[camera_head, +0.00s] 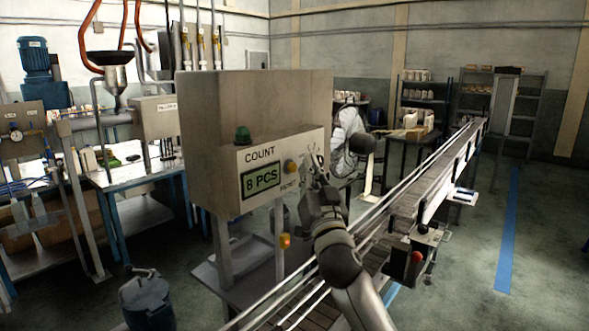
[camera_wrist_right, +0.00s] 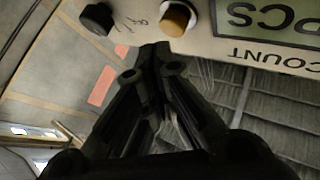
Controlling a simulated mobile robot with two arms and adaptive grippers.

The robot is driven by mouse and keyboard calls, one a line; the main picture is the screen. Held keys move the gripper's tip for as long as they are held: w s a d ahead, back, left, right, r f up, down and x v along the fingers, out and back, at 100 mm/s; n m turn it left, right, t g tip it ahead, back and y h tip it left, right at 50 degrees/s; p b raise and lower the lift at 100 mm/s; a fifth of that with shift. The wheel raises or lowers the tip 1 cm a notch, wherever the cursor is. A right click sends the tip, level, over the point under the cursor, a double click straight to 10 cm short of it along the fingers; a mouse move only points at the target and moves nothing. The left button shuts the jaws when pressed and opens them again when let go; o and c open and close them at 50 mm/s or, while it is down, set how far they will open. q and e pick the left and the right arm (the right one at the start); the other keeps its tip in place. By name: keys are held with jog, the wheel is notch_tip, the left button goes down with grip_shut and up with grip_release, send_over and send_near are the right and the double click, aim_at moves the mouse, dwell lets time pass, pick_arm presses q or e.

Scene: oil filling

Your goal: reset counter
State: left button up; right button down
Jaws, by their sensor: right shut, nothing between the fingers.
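The counter box (camera_head: 262,172) has a front panel marked COUNT, and its green display (camera_head: 260,181) reads 8 PCS. A yellow-orange button (camera_head: 291,166) sits on the panel right of the display, with small lettering below it. In the right wrist view, which shows the panel upside down, the yellow-orange button (camera_wrist_right: 177,18) and a black knob (camera_wrist_right: 97,18) both show. My right gripper (camera_head: 317,165) is shut and empty in front of the panel's right end. In the wrist view its fingertips (camera_wrist_right: 152,52) lie close to the yellow-orange button; I cannot tell if they touch. My left gripper is not in view.
A conveyor (camera_head: 440,172) runs from the bottom middle to the back right, beneath my right arm. A green dome (camera_head: 243,134) sits on top of the counter box. A filling bench (camera_head: 130,175) stands at the left. Floor is open at the right.

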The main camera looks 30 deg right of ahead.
jog(key=shift+w, duration=0.1)
jog(key=shift+w+a, duration=0.2)
jog(key=shift+w, duration=0.05)
jog(key=shift+w+a, duration=0.15)
jog(key=shift+w, duration=0.3)
dwell(0.7)
jog(key=shift+s, duration=0.15)
jog(key=shift+s+d, duration=0.35)
jog(key=shift+s, duration=0.35)
jog(key=shift+s+d+p, duration=0.15)
jog(key=shift+s+d, duration=0.15)
jog(key=shift+s, duration=0.45)
jog(key=shift+s+d+p, duration=0.1)
jog(key=shift+s+d, duration=0.25)
jog(key=shift+s, duration=0.45)
jog(key=shift+s+d+p, duration=0.15)
jog(key=shift+s+d, duration=0.15)
jog(key=shift+s, duration=0.45)
